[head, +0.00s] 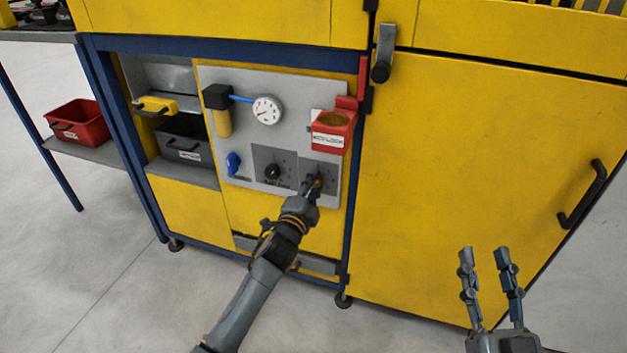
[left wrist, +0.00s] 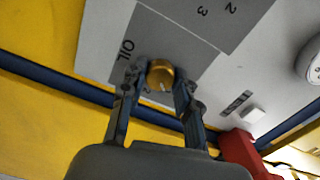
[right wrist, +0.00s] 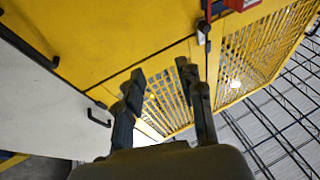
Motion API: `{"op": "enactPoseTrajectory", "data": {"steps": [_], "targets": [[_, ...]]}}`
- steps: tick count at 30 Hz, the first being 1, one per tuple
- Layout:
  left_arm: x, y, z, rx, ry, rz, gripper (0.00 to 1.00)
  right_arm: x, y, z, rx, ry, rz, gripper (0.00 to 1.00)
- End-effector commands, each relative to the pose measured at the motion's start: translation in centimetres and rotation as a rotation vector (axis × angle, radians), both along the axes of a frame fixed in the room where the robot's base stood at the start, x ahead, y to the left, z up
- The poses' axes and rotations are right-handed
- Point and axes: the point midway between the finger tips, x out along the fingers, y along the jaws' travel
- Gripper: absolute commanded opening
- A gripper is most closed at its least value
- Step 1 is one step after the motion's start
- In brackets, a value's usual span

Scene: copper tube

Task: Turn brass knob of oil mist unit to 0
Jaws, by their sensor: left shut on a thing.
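The brass knob (left wrist: 160,72) sits on a grey plate (left wrist: 180,40) marked "OIL" in the left wrist view. A small pale mark shows near the knob's lower edge; the scale figure it points to cannot be read. My left gripper (left wrist: 155,85) is shut on the knob, with one finger on each side. In the head view my left gripper (head: 314,182) is at the lower right of the light grey panel (head: 290,85) and mostly hides the knob. My right gripper (head: 483,252) is open and empty, in front of the large yellow door.
The panel also bears a black knob (head: 273,171), a blue valve handle (head: 233,163), a gauge (head: 267,110) and a red cup (head: 331,131). A door handle (head: 582,194) stands out at right. A red bin (head: 78,122) sits on the left shelf.

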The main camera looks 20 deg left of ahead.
Motion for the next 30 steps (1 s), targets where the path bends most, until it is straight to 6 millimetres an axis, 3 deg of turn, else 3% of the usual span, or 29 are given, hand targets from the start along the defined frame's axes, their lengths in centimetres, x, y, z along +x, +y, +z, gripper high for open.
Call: {"op": "enactPoseTrajectory", "data": {"steps": [8,18,24,30], "targets": [[-0.1,0.0,0.0,-0.266,0.016,0.002,0.0,0.6,-0.9,-7.0,-0.106,0.4,-0.024,0.38],[-0.1,0.0,0.0,-0.56,0.025,0.004,0.0,-3.3,-3.2,-15.3,-0.222,0.883,-0.054,0.38],[-0.1,0.0,-0.1,-0.688,0.029,0.003,0.0,-6.5,-4.4,-18.2,-0.269,1.095,-0.067,0.38],[-0.1,0.0,-0.2,-0.766,0.031,0.003,0.0,-8.8,-5.2,-19.7,-0.297,1.226,-0.074,0.38]]}}
